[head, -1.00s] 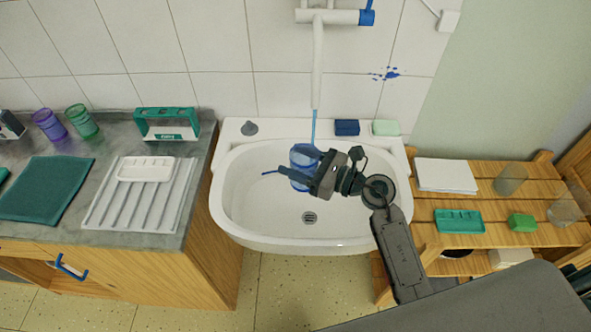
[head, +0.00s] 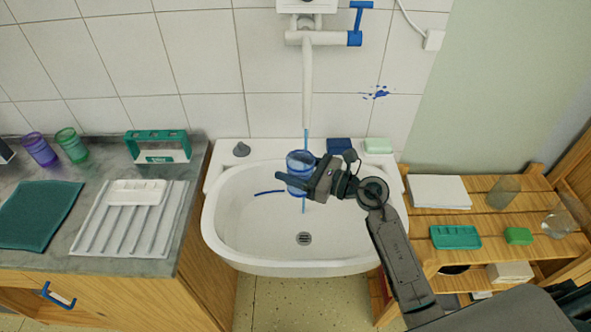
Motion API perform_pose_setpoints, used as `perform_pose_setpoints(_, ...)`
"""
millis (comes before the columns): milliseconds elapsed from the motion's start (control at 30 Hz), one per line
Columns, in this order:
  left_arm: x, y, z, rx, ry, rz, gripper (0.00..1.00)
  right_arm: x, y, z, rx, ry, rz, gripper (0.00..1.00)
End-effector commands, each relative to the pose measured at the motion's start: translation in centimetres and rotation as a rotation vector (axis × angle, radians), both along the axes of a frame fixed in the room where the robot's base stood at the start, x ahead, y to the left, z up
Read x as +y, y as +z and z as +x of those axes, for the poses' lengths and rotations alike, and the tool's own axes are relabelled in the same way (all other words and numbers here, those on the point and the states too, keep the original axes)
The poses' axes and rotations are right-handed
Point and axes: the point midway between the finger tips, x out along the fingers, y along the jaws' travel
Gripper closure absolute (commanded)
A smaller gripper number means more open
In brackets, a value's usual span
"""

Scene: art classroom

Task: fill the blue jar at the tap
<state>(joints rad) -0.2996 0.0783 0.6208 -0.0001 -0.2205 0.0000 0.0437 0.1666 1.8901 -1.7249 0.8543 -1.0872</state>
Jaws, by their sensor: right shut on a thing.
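The blue jar (head: 298,161) is see-through and stands about upright over the white basin, under the tap's spout (head: 307,90). My right gripper (head: 297,184) is shut on the jar and hides part of its side. A thin blue stream (head: 306,134) runs from the spout tip down to the jar's mouth. A short blue line also shows just below the jar; I cannot tell if it is water passing or spilling. The jar's fill level is unclear. The tap's blue lever (head: 357,22) points up. My left gripper is not in view.
The basin (head: 235,235) has a drain (head: 304,238) and a thin blue strip inside. A dark blue block (head: 339,146) and a pale green block (head: 378,146) sit on its back rim. A ribbed white drainer (head: 120,235) lies left; a wooden shelf (head: 480,220) stands right.

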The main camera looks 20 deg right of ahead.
Motion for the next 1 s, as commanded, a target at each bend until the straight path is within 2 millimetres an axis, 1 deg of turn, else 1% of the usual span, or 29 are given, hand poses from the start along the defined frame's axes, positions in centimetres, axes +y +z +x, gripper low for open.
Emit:
perform_pose_setpoints(133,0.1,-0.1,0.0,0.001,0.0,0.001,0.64,0.0,0.0,0.1,0.0,0.0,0.0,0.7)
perform_pose_setpoints(233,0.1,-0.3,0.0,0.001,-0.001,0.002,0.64,-0.2,-0.1,0.5,-0.001,0.0,-0.001,0.7)
perform_pose_setpoints(1000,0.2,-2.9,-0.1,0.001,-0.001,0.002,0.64,-2.7,-0.2,5.3,-0.002,0.0,-0.001,0.7)
